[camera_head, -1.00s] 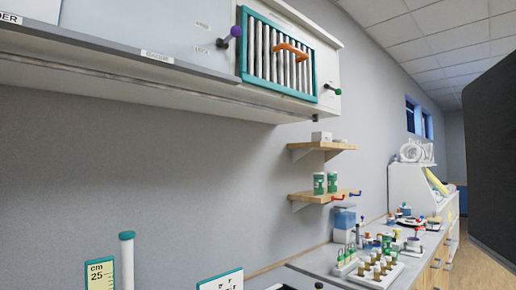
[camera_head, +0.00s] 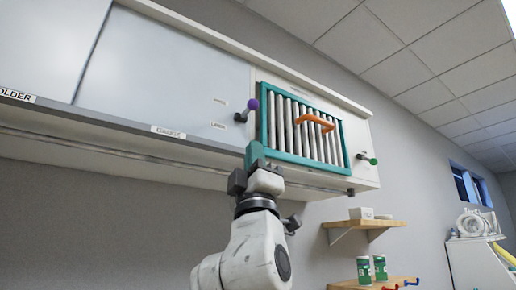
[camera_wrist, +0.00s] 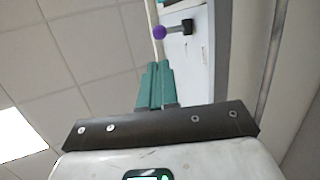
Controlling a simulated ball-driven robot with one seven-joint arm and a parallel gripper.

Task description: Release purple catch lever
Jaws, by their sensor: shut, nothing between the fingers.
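The purple catch lever (camera_head: 246,109) is a purple ball on a dark stem. It sits on the cabinet front, just left of the teal-framed grille panel (camera_head: 262,120). In the wrist view the purple ball (camera_wrist: 159,32) and its dark mount show ahead of the fingers, at top centre. My gripper (camera_head: 254,152) is below the lever, pointing up, apart from it. Its teal fingers (camera_wrist: 156,84) are shut together and empty.
An orange handle (camera_head: 314,122) sticks out from the grille. A green knob (camera_head: 373,161) is on the right of the cabinet. Wooden shelves (camera_head: 365,224) with green-labelled containers (camera_head: 364,270) are at lower right. The cabinet's lower edge (camera_head: 130,160) runs beside my arm.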

